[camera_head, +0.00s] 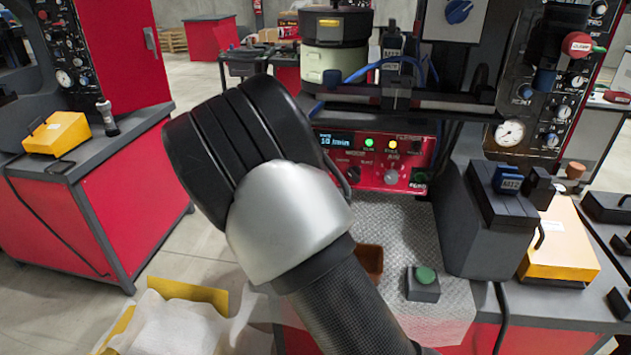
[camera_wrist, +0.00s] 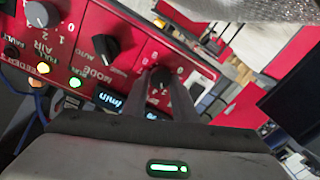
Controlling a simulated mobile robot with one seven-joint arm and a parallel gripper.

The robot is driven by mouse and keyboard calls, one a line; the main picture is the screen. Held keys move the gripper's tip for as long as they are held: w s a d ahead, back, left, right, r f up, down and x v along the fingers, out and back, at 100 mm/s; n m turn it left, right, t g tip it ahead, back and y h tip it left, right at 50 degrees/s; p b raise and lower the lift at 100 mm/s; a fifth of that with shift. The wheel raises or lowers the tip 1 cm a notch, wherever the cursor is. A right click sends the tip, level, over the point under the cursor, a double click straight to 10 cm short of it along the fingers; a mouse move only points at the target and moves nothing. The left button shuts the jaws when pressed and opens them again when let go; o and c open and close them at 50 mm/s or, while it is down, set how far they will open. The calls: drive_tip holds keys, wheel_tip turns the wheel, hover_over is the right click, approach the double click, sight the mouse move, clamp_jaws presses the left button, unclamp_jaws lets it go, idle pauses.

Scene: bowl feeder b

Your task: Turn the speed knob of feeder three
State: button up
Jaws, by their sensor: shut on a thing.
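The red control panel (camera_head: 405,153) of a bowl feeder shows in the head view behind my wrist, with a lit display (camera_head: 336,141). In the wrist view the same panel (camera_wrist: 75,35) appears upside down. A small dark knob (camera_wrist: 161,78) with a dial scale sits at its end, beside the display (camera_wrist: 108,99). My gripper (camera_wrist: 160,84) has a finger on each side of this knob and is shut on it. In the head view my arm hides the fingers and this knob. No label reading feeder three is legible.
On the same panel are a black mode knob (camera_wrist: 101,48), a grey air knob (camera_head: 390,176) and green and yellow lamps. The feeder bowl (camera_head: 335,55) stands above. A green button box (camera_head: 424,281) and a dark block-like unit (camera_head: 487,235) stand on the bench below.

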drive_tip(key=shift+f+m+b, duration=0.15)
drive_tip(key=shift+m+b, duration=2.05)
drive_tip(key=shift+b, duration=0.35)
drive_tip(key=o, duration=1)
drive_tip(key=shift+o, duration=0.2)
drive_tip(key=s+a+p, duration=0.2)
drive_tip(key=s+p, duration=0.2)
drive_tip(key=s, duration=1.3)
drive_tip(key=shift+s+a+p, duration=0.15)
drive_tip(key=shift+a+p, duration=0.1)
drive_tip(key=shift+p, duration=0.15)
